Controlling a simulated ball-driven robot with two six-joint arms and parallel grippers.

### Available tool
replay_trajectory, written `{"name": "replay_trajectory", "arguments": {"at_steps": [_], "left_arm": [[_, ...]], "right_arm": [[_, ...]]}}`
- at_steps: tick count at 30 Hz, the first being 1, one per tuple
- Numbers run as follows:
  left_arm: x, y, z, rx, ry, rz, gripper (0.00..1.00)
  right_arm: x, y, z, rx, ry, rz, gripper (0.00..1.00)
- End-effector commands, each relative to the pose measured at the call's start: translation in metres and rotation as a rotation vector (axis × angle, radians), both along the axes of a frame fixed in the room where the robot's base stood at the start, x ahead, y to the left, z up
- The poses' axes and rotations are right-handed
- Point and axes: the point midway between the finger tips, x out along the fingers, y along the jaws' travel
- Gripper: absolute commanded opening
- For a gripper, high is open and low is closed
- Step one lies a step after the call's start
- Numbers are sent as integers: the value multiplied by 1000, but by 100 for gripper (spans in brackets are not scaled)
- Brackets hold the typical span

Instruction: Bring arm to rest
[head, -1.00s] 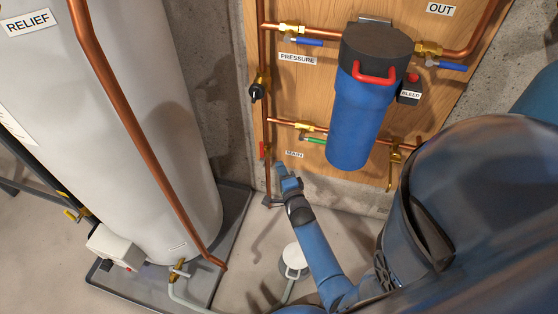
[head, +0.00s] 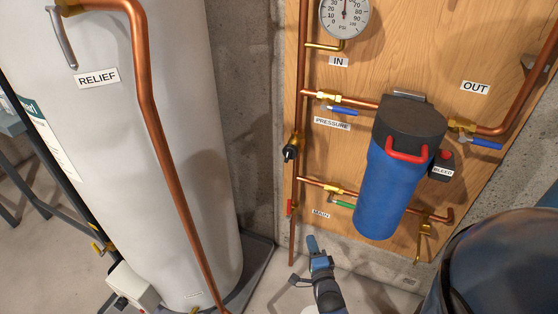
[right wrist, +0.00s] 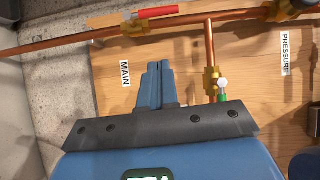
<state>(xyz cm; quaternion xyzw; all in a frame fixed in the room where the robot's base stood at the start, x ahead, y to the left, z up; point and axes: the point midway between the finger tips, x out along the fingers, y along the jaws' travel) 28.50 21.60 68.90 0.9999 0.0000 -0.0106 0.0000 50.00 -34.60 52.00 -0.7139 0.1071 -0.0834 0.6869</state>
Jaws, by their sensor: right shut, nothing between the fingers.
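My right gripper (head: 315,246) reaches up from the bottom of the head view, below the MAIN label (head: 321,214) and in front of the lower part of the wooden panel. In the right wrist view its two blue fingers (right wrist: 158,84) are together with nothing between them. They point toward the panel beside the MAIN label (right wrist: 125,73) and a green-handled valve (right wrist: 222,97). I cannot tell from these views how far the fingertips are from the panel. My left gripper does not show.
A blue filter housing (head: 384,190) with a red handle hangs on the wooden panel (head: 440,85), among copper pipes and valves. A red handle (head: 290,207) sits at the panel's lower left. A white tank (head: 190,150) stands at left. Some floor (head: 265,295) is clear between.

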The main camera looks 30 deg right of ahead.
Motion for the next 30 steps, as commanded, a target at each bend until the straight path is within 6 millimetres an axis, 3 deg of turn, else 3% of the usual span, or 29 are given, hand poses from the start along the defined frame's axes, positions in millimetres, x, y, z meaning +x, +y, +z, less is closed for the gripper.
{"name": "replay_trajectory", "arguments": {"at_steps": [7,12,17,23,30], "left_arm": [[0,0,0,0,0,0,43],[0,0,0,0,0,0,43],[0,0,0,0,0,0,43],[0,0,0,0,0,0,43],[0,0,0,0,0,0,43]], "right_arm": [[0,0,0,-25,7,1,0],[0,-1,0,-179,52,3,0],[4,-4,33,-472,74,-10,0],[-29,20,75,-891,135,-15,0],[-105,72,130,-1355,197,27,0]]}}
